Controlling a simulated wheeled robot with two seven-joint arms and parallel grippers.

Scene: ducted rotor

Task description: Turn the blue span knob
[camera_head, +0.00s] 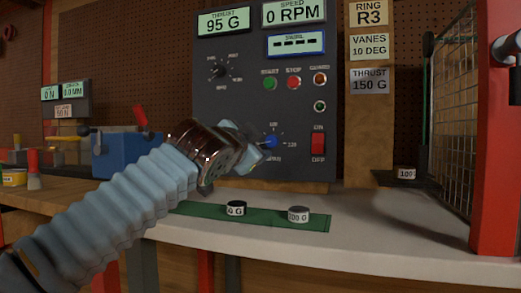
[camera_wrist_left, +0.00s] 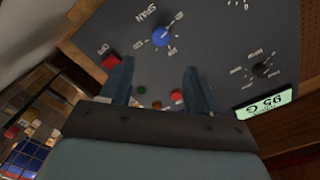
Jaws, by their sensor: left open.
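The blue span knob (camera_head: 271,142) sits low on the dark control panel (camera_head: 222,110). It also shows in the left wrist view (camera_wrist_left: 161,36), with the SPAN label beside it. My left gripper (camera_head: 262,148) is just left of the knob in the head view. In the left wrist view its two fingers (camera_wrist_left: 158,70) are apart, with nothing between them, and the knob lies beyond the tips, between their lines. I cannot see the fingers touching it. The panel displays read 95 G on thrust (camera_head: 224,21) and 0 RPM on speed (camera_head: 294,11). My right gripper is not in view.
A red switch (camera_head: 317,145) is right of the knob; green (camera_head: 270,83) and red (camera_head: 294,82) buttons are above. Two weights (camera_head: 235,208) (camera_head: 299,214) stand on a green mat (camera_head: 263,217) below. A mesh cage (camera_head: 455,110) with a red post stands at right.

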